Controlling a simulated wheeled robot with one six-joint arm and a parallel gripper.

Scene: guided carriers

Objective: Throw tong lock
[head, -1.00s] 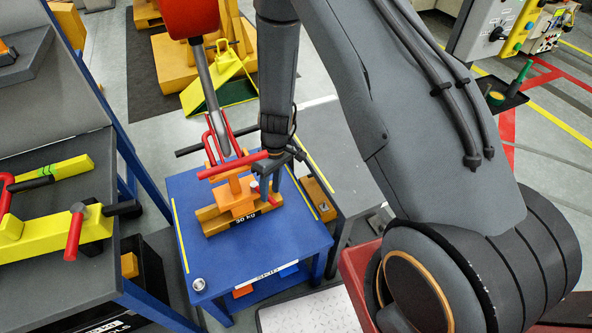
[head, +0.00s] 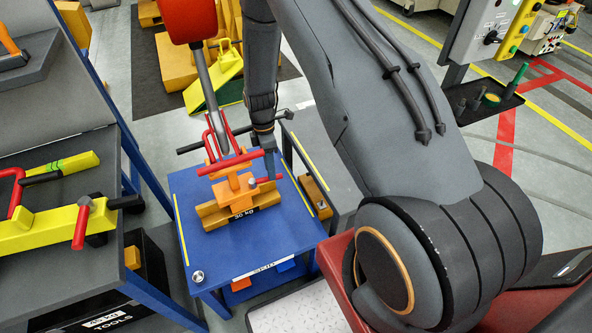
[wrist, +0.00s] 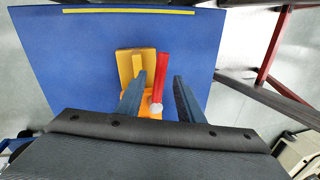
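The orange lifting tong (head: 233,190) sits on a yellow-brown load marked 30 kg (head: 239,212) on the blue table (head: 200,253). A small red lever (head: 262,181), which looks like the tong lock, sticks out at the tong's right side. In the wrist view the red lever (wrist: 161,72) runs away from a pale round pivot (wrist: 156,107). My gripper (head: 268,165) is above and beside the lever. In the wrist view my gripper (wrist: 160,88) is open, with the lever between its fingers and a gap visible on both sides.
A red crossbar (head: 230,163) and a grey rod under a red housing (head: 187,18) stand close to my gripper. A grey bench (head: 60,200) with a yellow tool is at the left. A control panel (head: 487,33) stands at the upper right.

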